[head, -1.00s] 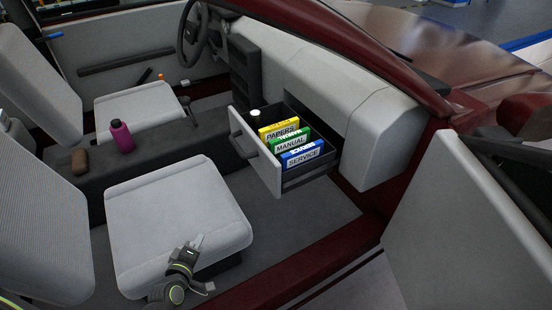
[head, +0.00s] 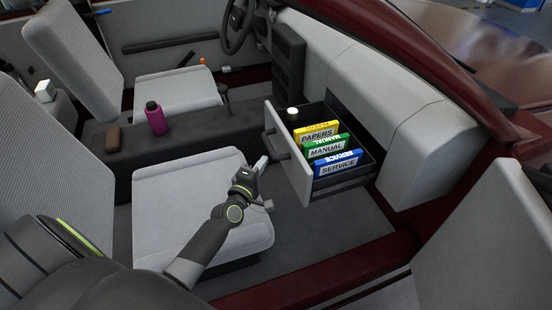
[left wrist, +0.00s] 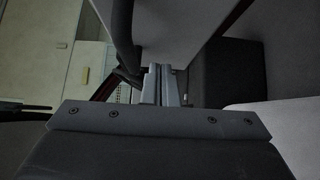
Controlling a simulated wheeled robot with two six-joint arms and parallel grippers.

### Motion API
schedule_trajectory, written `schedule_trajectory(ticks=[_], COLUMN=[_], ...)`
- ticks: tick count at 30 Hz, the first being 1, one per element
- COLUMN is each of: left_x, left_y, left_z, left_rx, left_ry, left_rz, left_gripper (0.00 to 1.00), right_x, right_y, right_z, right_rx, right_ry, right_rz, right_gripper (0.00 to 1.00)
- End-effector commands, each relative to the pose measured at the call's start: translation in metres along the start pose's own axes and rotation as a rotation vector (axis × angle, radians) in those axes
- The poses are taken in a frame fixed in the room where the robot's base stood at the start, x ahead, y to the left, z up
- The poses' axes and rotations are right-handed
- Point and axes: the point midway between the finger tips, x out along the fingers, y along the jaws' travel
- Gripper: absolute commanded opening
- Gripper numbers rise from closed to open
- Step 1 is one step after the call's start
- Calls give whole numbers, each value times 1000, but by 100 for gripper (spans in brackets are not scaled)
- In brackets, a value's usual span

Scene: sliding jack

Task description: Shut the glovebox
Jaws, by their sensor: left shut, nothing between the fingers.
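The glovebox (head: 291,166) is a drawer with a pale front panel and a dark handle (head: 277,140), pulled out from the grey dashboard. Its dark open tray holds yellow "PAPERS", green "MANUAL" and blue "SERVICE" folders (head: 338,163) and a small white-topped item (head: 292,113). My left gripper (head: 263,163) is shut and empty, just left of the drawer front, above the passenger seat's front edge. In the left wrist view, the closed fingers (left wrist: 161,84) point toward a pale panel (left wrist: 170,28) and a dark bar, apparently the drawer front and handle. Contact cannot be told. My right gripper is out of view.
The passenger seat cushion (head: 190,205) lies under my left arm. A magenta bottle (head: 156,118) and a brown item (head: 113,138) are on the centre console. The red door sill (head: 340,262) and open door (head: 490,235) bound the right. Floor below the drawer is clear.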

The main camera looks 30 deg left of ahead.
Motion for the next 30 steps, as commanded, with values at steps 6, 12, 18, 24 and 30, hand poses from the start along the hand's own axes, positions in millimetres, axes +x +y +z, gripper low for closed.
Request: schedule_trajectory(ticks=[6, 12, 18, 24, 30], left_x=[28, 37, 38, 38, 44], left_y=[0, 0, 0, 0, 0], left_z=[18, 27, 28, 29, 35], left_rx=[-2, -1, 0, 0, -1], left_ry=[0, 0, 0, 0, 0], left_rz=[0, 0, 0, 0, -1], left_gripper=[0, 0, 0, 0, 0], right_x=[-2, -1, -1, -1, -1], right_y=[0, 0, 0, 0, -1], right_z=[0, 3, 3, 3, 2], right_rx=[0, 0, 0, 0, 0], right_ry=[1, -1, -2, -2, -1], right_rz=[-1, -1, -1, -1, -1], right_gripper=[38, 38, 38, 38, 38])
